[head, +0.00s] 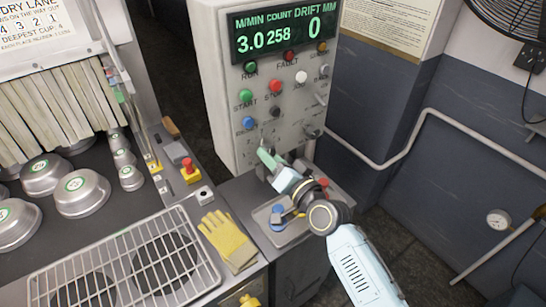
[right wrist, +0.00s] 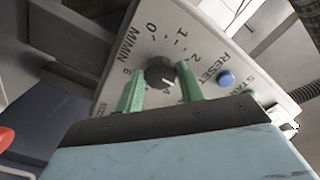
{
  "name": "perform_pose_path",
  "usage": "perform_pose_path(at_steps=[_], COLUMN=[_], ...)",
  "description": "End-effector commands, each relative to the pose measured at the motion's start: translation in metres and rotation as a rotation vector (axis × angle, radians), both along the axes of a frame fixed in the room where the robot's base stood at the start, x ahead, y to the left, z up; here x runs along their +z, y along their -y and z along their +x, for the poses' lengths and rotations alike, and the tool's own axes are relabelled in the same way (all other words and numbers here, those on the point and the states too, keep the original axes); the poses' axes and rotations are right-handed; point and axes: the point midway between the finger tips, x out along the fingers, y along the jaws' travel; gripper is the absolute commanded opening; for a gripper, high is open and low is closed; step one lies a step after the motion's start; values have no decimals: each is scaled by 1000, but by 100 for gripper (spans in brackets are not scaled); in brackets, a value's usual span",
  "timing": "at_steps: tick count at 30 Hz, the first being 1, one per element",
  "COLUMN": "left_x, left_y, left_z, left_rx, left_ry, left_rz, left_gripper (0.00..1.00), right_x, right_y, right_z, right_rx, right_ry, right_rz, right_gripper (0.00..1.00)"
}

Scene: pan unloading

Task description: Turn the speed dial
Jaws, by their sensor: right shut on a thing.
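The speed dial (right wrist: 160,72) is a dark round knob on the pale control panel, ringed by numbers with M/MIN beside it in the right wrist view. My right gripper (right wrist: 160,88) has one green finger on each side of the dial and is shut on it. In the head view my right gripper (head: 268,162) is at the lower front of the panel and hides most of the dial. The display (head: 284,37) reads M/MIN 3.0, COUNT 258 and DRIFT MM 0. My left gripper is not in view.
Coloured buttons sit above the dial, including a green start button (head: 246,96) and a blue reset button (head: 249,123). A tray (head: 262,217) lies below the panel. Yellow gloves (head: 228,240), a wire rack (head: 120,270) and metal cups (head: 82,194) are at left.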

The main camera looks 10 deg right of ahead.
Motion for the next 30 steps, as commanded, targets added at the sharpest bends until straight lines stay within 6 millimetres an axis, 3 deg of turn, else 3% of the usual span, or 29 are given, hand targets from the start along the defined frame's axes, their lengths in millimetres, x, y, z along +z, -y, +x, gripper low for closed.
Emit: perform_pose_path(at_steps=[13, 14, 18, 30], left_x=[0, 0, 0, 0], left_y=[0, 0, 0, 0], left_z=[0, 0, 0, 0], left_rx=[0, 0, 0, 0], left_ry=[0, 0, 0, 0], left_rz=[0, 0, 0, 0], left_gripper=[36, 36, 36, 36], right_x=[-1, -1, -1, -1], right_y=[0, 0, 0, 3], right_z=[0, 0, 0, -8], right_rx=[1, 1, 0, -1], right_ry=[-5, -5, -5, -4], right_rz=[8, 8, 8, 7], right_gripper=[14, 41, 59, 59])
